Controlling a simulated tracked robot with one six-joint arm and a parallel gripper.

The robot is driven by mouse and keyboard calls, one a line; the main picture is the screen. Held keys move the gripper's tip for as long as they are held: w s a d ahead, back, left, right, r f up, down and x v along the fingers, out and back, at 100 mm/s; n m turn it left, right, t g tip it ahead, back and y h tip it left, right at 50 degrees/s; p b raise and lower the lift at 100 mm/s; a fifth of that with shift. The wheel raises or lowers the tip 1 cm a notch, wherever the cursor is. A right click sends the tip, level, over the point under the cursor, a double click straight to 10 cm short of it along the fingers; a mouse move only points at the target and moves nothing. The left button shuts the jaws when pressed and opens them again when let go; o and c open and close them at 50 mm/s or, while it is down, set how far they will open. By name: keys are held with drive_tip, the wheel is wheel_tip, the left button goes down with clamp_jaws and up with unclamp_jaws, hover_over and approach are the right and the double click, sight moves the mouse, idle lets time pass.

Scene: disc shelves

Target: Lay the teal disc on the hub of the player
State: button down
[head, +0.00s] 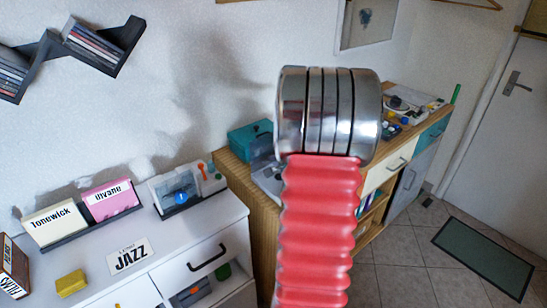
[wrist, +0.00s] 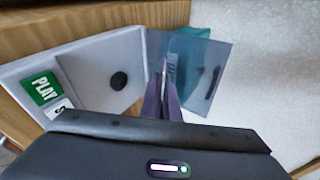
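The player shows in the wrist view as a pale grey body (wrist: 95,75) with a round black hub (wrist: 119,81), a green PLAY label (wrist: 41,87) and a raised see-through lid (wrist: 215,75). My gripper (wrist: 164,78) is right of the hub, in front of the lid. Its dark fingers lie close together with a thin pale line between their tips; I cannot tell whether they hold anything. I cannot make out the teal disc in either view. In the head view my arm hides the gripper and most of the player (head: 268,182).
A teal box (head: 250,139) stands behind the player on the wooden cabinet (head: 238,176). The white cabinet (head: 185,252) at left bears the Tonewick (head: 55,221) and Uvane (head: 111,199) cases, a yellow block (head: 71,282) and a device with a blue part (head: 181,198).

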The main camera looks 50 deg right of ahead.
drive_tip(key=shift+f, duration=2.05)
drive_tip(key=c, duration=2.5)
unclamp_jaws()
drive_tip(key=o, duration=0.5)
drive_tip(key=shift+o, duration=0.3)
drive_tip(key=shift+f, duration=0.1)
drive_tip(key=shift+s, duration=0.1)
drive_tip(key=shift+v, duration=6.85)
